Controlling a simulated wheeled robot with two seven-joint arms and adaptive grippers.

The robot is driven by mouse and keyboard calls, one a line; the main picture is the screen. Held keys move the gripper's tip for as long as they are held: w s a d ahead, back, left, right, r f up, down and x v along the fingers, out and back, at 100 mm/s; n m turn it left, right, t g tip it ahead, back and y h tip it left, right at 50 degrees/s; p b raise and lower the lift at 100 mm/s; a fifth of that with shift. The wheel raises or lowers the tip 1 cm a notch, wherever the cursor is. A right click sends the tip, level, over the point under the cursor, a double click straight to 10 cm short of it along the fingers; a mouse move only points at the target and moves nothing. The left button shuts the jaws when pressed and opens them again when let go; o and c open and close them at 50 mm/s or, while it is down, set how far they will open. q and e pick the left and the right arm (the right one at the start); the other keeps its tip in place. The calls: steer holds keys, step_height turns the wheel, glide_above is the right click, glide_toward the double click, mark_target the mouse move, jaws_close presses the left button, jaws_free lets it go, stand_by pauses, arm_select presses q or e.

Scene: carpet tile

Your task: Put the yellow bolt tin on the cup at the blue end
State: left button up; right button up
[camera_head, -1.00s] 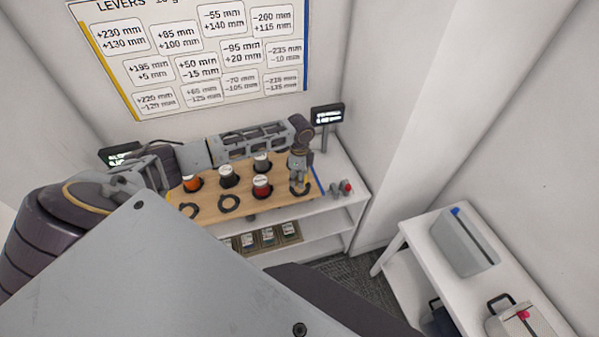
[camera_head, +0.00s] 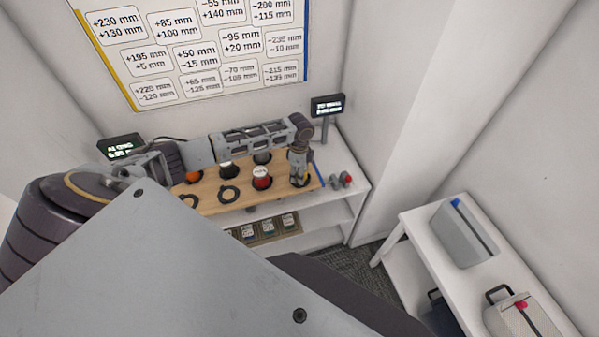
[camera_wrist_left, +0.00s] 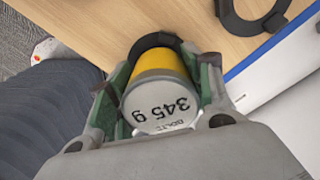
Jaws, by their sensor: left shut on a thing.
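The yellow bolt tin (camera_wrist_left: 166,72), with a grey lid reading "345 g" and "BOLTS", is between the fingers of my left gripper (camera_wrist_left: 163,84), which is shut on it. A black ring-shaped cup (camera_wrist_left: 154,40) curves round the far side of the tin; I cannot tell whether the tin rests on it. In the head view my left gripper (camera_head: 299,172) points down over the cup near the blue strip (camera_head: 318,174) at the board's right end. There the tin is hidden by the gripper. My right gripper is not in view.
An empty ring (camera_head: 229,194) lies at the front. A display (camera_head: 327,106) and small knobs (camera_head: 342,181) are to the right.

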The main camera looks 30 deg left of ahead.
arm_select(q)
steer(key=shift+f, duration=0.6)
stand_by(0.5)
steer(key=shift+s+d+f+b, duration=0.1)
steer(key=shift+s+f+b, duration=0.25)
steer(key=shift+f, duration=0.25)
steer(key=o, duration=1.3)
steer(key=shift+w+f, duration=0.1)
steer(key=shift+w, duration=0.05)
steer(key=shift+o, duration=0.2)
steer(key=shift+w, duration=0.1)
steer(key=shift+r, duration=0.25)
steer(key=shift+w+r, duration=0.1)
steer(key=shift+r, duration=0.55)
step_height(320, 180, up, 11)
steer(key=shift+f, duration=0.1)
